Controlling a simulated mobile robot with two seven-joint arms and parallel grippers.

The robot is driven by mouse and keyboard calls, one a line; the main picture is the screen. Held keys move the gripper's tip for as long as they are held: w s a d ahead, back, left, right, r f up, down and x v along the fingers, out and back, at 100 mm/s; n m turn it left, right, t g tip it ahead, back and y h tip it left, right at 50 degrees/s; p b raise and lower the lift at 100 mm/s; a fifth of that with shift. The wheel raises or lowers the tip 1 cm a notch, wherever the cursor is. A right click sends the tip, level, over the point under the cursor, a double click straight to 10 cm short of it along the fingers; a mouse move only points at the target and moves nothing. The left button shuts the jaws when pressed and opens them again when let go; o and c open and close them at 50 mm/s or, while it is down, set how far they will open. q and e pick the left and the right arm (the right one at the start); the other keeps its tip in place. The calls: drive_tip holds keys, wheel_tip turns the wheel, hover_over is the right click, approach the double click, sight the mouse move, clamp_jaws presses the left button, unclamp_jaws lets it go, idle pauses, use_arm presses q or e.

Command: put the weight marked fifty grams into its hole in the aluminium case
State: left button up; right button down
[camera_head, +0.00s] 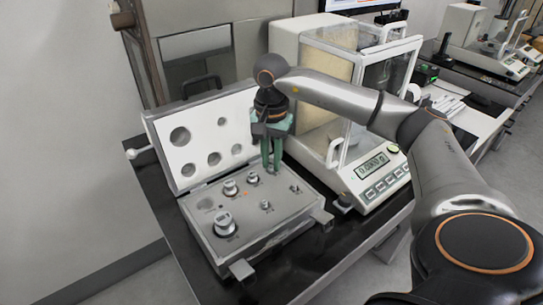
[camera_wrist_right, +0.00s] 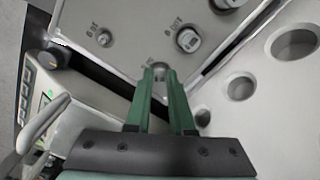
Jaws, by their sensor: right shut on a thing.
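The open aluminium case (camera_head: 262,235) lies on the black table, its lid raised at the back. My right gripper (camera_head: 271,168) points down over the back right of the case base, near the lid. In the right wrist view its green fingers (camera_wrist_right: 160,72) are shut on a small metal weight (camera_wrist_right: 158,76), mostly hidden between the tips. I cannot read its marking or tell if it touches the case. Other weights stand in the base: a large one (camera_head: 225,224), a middle one (camera_head: 230,188) and small ones. An empty-looking round hole (camera_head: 206,204) shows at the left. My left gripper is not in view.
The lid (camera_head: 180,165) with round recesses stands close behind the gripper. A balance (camera_head: 375,168) with a glass chamber stands just to the right. The black table (camera_head: 155,190) has a narrow free strip along the case.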

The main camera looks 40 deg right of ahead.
drive_tip(key=c, duration=0.7)
unclamp_jaws()
